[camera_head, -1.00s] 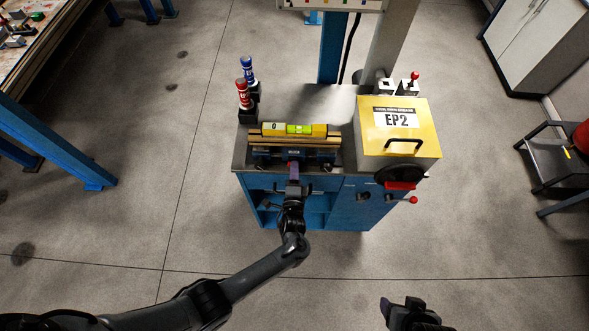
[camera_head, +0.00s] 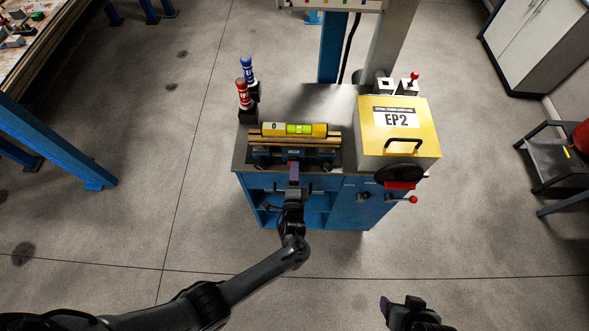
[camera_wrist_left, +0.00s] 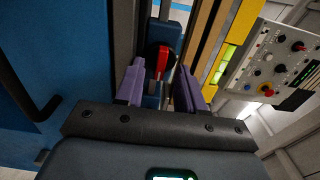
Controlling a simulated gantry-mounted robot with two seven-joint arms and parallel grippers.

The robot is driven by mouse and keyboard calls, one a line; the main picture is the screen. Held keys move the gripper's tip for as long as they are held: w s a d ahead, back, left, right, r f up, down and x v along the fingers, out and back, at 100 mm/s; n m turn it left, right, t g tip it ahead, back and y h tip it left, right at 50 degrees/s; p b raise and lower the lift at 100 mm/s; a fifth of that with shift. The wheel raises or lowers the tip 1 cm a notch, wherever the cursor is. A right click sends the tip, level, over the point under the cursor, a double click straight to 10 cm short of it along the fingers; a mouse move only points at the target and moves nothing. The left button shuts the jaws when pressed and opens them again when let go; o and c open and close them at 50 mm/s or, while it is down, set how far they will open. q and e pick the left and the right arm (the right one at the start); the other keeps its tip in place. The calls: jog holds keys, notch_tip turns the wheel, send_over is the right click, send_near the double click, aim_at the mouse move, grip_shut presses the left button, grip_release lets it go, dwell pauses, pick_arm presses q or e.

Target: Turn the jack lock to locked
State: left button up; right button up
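The jack lock shows as a small red lever on a black round knob (camera_wrist_left: 163,61) in the left wrist view. In the head view a bit of red (camera_head: 290,164) shows at the front of the blue fixture, just past my left gripper (camera_head: 294,168). My left gripper is open in the wrist view (camera_wrist_left: 160,84), with one purple fingertip on either side of the red lever. Gaps show between the lever and both fingertips. My right gripper (camera_head: 402,305) is at the bottom of the head view, away from the bench, and its opening is unclear.
A yellow spirit level (camera_head: 320,130) lies on the fixture's rails. A yellow EP2 box (camera_head: 433,142) stands at the right of the blue bench, with a black handwheel (camera_head: 399,172) in front. Red and blue capped bottles (camera_head: 243,93) stand at back left. The floor in front is clear.

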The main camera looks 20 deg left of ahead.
pick_arm(q)
jog(key=v, duration=1)
jog(key=shift+p, duration=0.3)
